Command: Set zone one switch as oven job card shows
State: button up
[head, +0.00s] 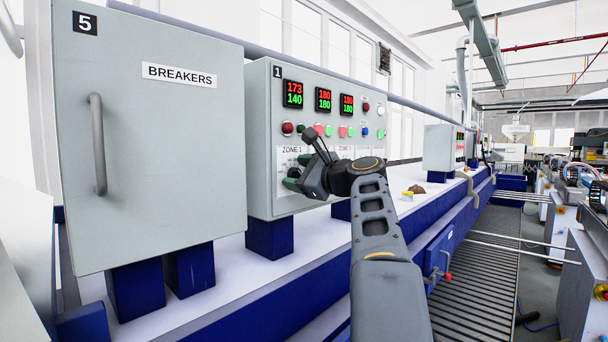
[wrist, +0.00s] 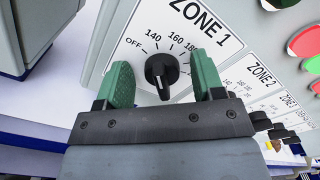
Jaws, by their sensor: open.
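The zone one switch (wrist: 161,70) is a black rotary knob on a white ZONE 1 plate (wrist: 213,52) marked OFF, 140, 160 and 180. Its grip bar points toward the bottom of the wrist view, but its exact setting is hard to read. My gripper (wrist: 160,78) is open, with one green finger on each side of the knob and visible gaps between. In the head view my gripper (head: 298,173) is at the ZONE 1 plate (head: 292,152) and hides most of the switch. I cannot make out an oven job card in either view.
The control box (head: 262,120) marked 1 has three displays; the leftmost (head: 292,94) reads 173 over 140. ZONE 2 plate (wrist: 262,82) and its knob lie beside the switch. The BREAKERS cabinet (head: 155,150) stands close on the left. A yellow and brown item (head: 414,190) lies on the ledge.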

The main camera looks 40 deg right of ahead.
jog(key=s+d+b, duration=0.2)
jog(key=s+b, duration=0.1)
jog(key=s, duration=1)
jog(key=shift+s+d, duration=0.2)
jog(key=shift+s, duration=0.1)
